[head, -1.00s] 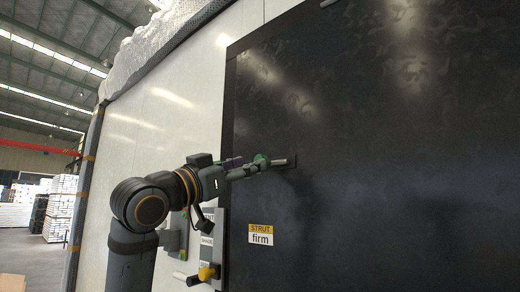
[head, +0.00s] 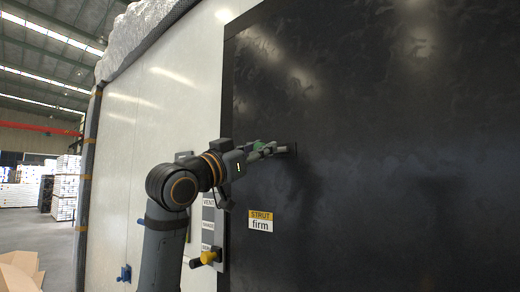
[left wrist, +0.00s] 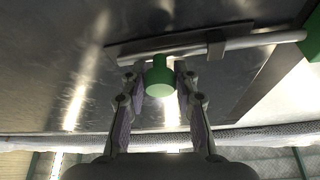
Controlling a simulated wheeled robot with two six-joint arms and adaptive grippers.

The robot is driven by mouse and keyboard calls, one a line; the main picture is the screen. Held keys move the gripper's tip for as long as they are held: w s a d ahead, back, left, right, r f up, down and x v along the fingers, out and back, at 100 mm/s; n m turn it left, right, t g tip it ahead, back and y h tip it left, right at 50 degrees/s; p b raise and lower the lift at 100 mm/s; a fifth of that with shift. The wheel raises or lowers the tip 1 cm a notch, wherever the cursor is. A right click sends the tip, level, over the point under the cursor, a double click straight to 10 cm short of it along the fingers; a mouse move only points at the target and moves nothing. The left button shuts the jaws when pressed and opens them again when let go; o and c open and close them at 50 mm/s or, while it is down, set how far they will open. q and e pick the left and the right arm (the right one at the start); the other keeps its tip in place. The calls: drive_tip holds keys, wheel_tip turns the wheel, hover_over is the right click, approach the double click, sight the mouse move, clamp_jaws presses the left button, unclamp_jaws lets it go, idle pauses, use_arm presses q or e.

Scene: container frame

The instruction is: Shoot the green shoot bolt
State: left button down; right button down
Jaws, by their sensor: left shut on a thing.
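The green shoot bolt shows in the left wrist view as a metal rod (left wrist: 262,41) with a green knob (left wrist: 160,78). The rod lies across a dark plate and passes through a bracket (left wrist: 215,44). My left gripper (left wrist: 158,72) has its fingers on both sides of the knob and is shut on it. In the head view my left gripper (head: 268,150) is at the dark panel, with a bit of green (head: 258,145) at its fingers. A dark fitting (head: 292,149) sits on the panel just right of the fingertips. My fingers partly hide the bolt there. My right gripper is not in view.
The dark panel (head: 400,160) fills the right. A STRUT firm label (head: 261,221) is below the gripper. A yellow-and-black handle (head: 207,258) and a labelled strip (head: 208,215) are close to my arm. A blue fitting (head: 124,274) is low on the white wall.

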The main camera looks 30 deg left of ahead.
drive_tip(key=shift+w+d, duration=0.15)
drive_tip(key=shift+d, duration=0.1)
use_arm(q)
drive_tip(key=a+b, duration=0.1)
drive_tip(key=a, duration=0.2)
drive_tip(key=shift+w+a+r, duration=0.1)
drive_tip(key=shift+a, duration=0.25)
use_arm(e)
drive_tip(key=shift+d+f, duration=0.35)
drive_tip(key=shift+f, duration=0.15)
